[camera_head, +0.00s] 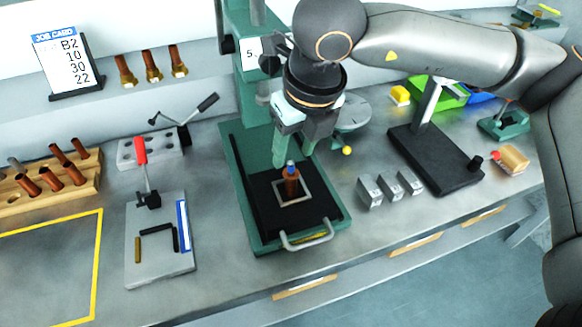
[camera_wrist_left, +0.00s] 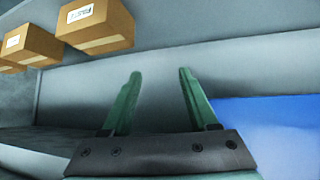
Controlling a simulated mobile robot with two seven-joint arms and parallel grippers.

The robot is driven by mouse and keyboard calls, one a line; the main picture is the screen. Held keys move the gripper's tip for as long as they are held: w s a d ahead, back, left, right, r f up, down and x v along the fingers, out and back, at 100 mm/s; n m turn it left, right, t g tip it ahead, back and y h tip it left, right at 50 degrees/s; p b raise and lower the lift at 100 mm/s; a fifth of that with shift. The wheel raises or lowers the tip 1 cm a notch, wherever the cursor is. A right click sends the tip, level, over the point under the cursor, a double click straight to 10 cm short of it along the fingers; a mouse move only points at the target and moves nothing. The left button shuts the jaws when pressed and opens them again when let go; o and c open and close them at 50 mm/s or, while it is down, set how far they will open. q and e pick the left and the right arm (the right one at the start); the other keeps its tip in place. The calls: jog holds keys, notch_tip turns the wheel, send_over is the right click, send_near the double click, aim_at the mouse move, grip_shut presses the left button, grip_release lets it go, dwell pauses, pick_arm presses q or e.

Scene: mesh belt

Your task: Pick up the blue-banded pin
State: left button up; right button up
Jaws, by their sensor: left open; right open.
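The blue-banded pin (camera_head: 291,166) stands upright in a copper-coloured sleeve (camera_head: 291,186), within a square light frame on the black plate of the green press (camera_head: 258,188). Only its short upper end shows. My right gripper (camera_head: 293,150) reaches down from above in the head view. Its green fingers are open, just above and around the pin's top; whether they touch it I cannot tell. My left gripper (camera_wrist_left: 160,75) is open and empty in the left wrist view, and is out of the head view.
A grey fixture with a red-handled clamp (camera_head: 140,150) stands left of the press. Several small grey blocks (camera_head: 390,188) and a black stand (camera_head: 435,160) are to its right. A wooden rack (camera_head: 50,185) holds copper sleeves. Cardboard boxes (camera_wrist_left: 95,25) show near the left gripper.

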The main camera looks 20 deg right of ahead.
aim_at(291, 172)
jog(key=shift+x, duration=1.4)
jog(key=shift+d, duration=0.1)
jog(key=shift+c, duration=0.4)
grip_shut()
